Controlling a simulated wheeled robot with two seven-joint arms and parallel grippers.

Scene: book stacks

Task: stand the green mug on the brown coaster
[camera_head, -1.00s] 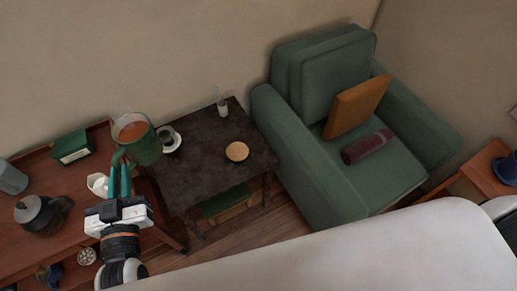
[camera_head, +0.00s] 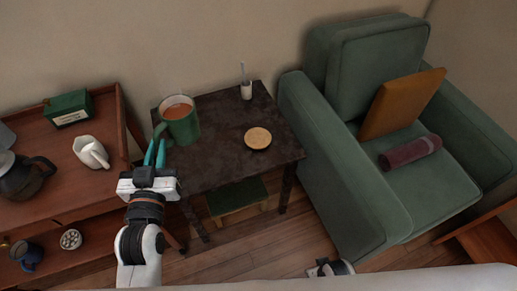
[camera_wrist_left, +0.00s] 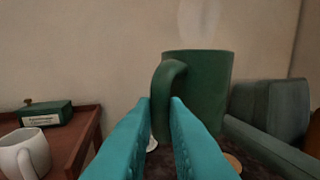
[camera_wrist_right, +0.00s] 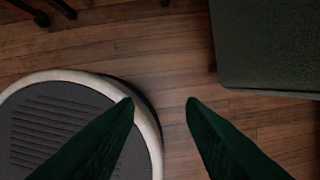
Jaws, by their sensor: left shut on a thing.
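The green mug (camera_head: 181,125) holds a brown drink and is upright, with faint steam above it. My left gripper (camera_head: 155,155) is shut on its handle (camera_wrist_left: 165,90), seen close in the left wrist view. The mug shows over the left part of the dark side table; whether it touches the top I cannot tell. The brown coaster (camera_head: 258,138), round and light tan with a darker rim, lies bare on that table, right of the mug. My right gripper (camera_wrist_right: 160,103) is open and empty above the floor.
The dark side table (camera_head: 225,165) also bears a small white holder (camera_head: 246,90) at the back. A green armchair (camera_head: 340,180) stands close on its right. A wooden cabinet (camera_head: 40,205) on the left carries a white jug (camera_head: 91,152), a kettle and a green box (camera_head: 68,108).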

